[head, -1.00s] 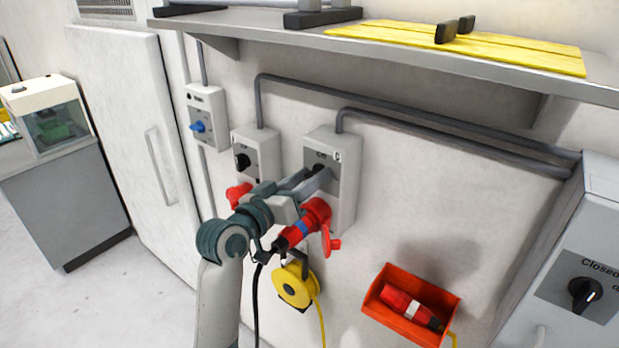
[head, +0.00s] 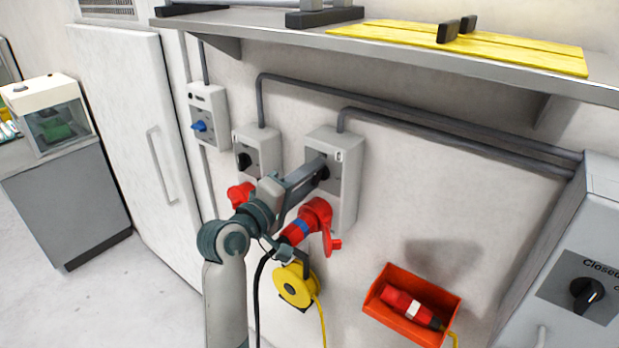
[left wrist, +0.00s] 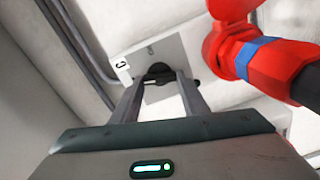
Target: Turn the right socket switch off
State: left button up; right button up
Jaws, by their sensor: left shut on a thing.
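The right socket (head: 346,195) is a grey wall box with a dark plate and a black rotary switch (head: 324,173). A red plug with a blue band (head: 313,217) sits in its lower front. My left gripper (head: 316,168) reaches the box from the left and is shut on the black switch. In the left wrist view the two fingers stand on either side of the switch (left wrist: 160,73), which they partly hide. The red plug (left wrist: 262,62) is at the upper right there. My right gripper is not in view.
A second grey socket (head: 268,148) with a black switch and red outlet is left of it, and a box with a blue knob (head: 205,130) is farther left. A shelf (head: 400,60) overhangs. A yellow cable reel (head: 293,287) and red bin (head: 372,308) are below.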

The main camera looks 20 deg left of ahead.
pick_arm(q)
jog(key=n, duration=0.2)
jog(key=shift+n, duration=0.6)
jog(key=o, duration=1.1)
jog(key=shift+w, duration=0.1)
jog(key=shift+c, duration=0.2)
jog(key=shift+f, duration=0.1)
